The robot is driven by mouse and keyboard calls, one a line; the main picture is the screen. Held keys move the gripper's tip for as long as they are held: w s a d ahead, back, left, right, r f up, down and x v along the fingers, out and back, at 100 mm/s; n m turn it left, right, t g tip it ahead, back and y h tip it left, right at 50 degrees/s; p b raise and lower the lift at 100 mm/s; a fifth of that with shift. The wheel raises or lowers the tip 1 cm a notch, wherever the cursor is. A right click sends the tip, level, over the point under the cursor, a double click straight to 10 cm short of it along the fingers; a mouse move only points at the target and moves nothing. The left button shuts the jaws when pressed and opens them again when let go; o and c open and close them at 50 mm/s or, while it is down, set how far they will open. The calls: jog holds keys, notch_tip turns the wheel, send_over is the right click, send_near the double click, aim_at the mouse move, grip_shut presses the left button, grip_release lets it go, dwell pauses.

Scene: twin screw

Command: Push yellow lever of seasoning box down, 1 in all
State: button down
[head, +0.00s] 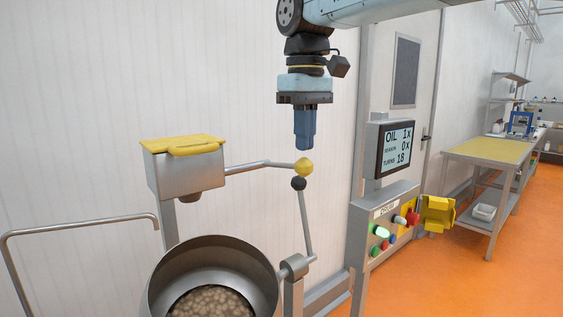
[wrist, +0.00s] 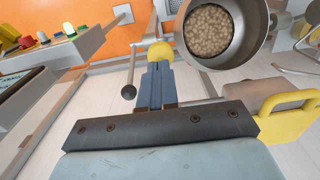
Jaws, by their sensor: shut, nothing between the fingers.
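The seasoning box (head: 187,170) is a grey metal box with a yellow lid, fixed above the pot at the left in the head view. Its lever (head: 262,166) is a grey rod running right from the box to a yellow ball knob (head: 304,167). My gripper (head: 305,148) points straight down with its blue fingers shut and empty, its tips just above the yellow knob. In the wrist view the yellow knob (wrist: 161,51) shows at the tips of the shut fingers (wrist: 156,66). I cannot tell whether they touch.
A black ball knob (head: 298,183) on another rod stands just below the yellow knob. A metal pot (head: 270,283) holds pale round pieces. A screen (head: 395,148) reads OIL 1x, SEASON 0x, TURNS 18, above a button panel (head: 385,225). A bent rail (head: 80,226) is at left.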

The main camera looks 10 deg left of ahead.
aim_at(304, 169)
dwell(0.4)
jog(key=shift+f, duration=3.4)
jog(key=shift+r, duration=5)
